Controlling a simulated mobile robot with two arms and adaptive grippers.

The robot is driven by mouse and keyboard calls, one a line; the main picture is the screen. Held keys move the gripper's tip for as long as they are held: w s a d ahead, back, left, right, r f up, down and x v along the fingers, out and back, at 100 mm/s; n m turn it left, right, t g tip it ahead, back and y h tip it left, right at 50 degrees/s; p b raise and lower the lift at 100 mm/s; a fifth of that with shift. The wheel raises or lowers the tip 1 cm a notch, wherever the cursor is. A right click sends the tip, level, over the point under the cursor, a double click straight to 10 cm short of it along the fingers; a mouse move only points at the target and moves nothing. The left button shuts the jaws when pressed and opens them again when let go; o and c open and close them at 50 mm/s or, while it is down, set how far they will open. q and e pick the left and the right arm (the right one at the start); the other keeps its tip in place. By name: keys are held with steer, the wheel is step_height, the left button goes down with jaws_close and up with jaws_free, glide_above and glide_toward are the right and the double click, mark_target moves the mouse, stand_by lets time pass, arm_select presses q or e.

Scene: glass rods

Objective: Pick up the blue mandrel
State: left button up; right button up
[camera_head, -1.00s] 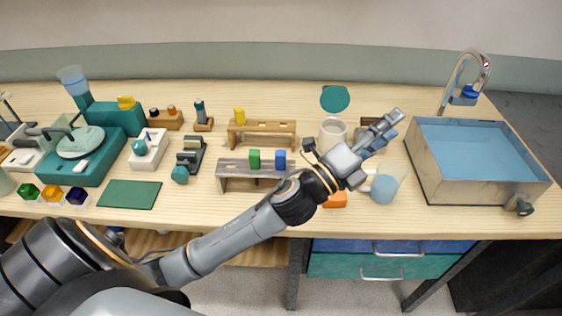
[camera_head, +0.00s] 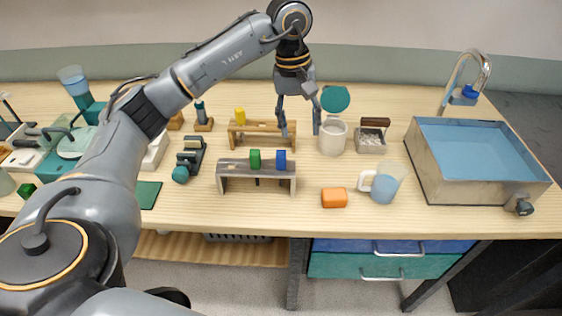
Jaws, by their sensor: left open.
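The blue mandrel (camera_head: 281,159) stands in the right end of a grey wooden rack (camera_head: 228,180); only its blue top shows clearly above the rack. A green-topped one (camera_head: 255,159) stands to its left in the same rack. My left gripper (camera_head: 301,130) points down with its fingers spread, empty, above and slightly behind and right of the blue mandrel. It is apart from the mandrel. My right gripper is not in view.
Behind the grey rack is a tan rack (camera_head: 262,125) with a yellow-topped piece (camera_head: 240,116). A white mug (camera_head: 333,138) stands close right of the gripper. An orange block (camera_head: 334,198), a jug (camera_head: 385,185) and a sink (camera_head: 435,182) lie further right.

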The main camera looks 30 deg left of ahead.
mark_target(281, 152)
arm_select(q)
steer(key=a+r+y, duration=0.1)
steer(key=a+y, duration=0.1)
steer(key=a, duration=0.2)
steer(key=f, duration=0.5)
steer(key=f+p, duration=0.1)
steer(key=f, duration=0.1)
steer(key=shift+s+f, duration=0.2)
steer(key=shift+s, duration=0.1)
steer(key=f+p, duration=0.1)
steer(key=f, duration=0.2)
steer(key=f+p, duration=0.1)
steer(key=f, duration=0.1)
steer(key=shift+w+a+f+p, duration=0.15)
steer(key=shift+a+f+p, duration=0.05)
steer(key=shift+a+p, duration=0.15)
steer(key=shift+f, duration=0.2)
jaws_close()
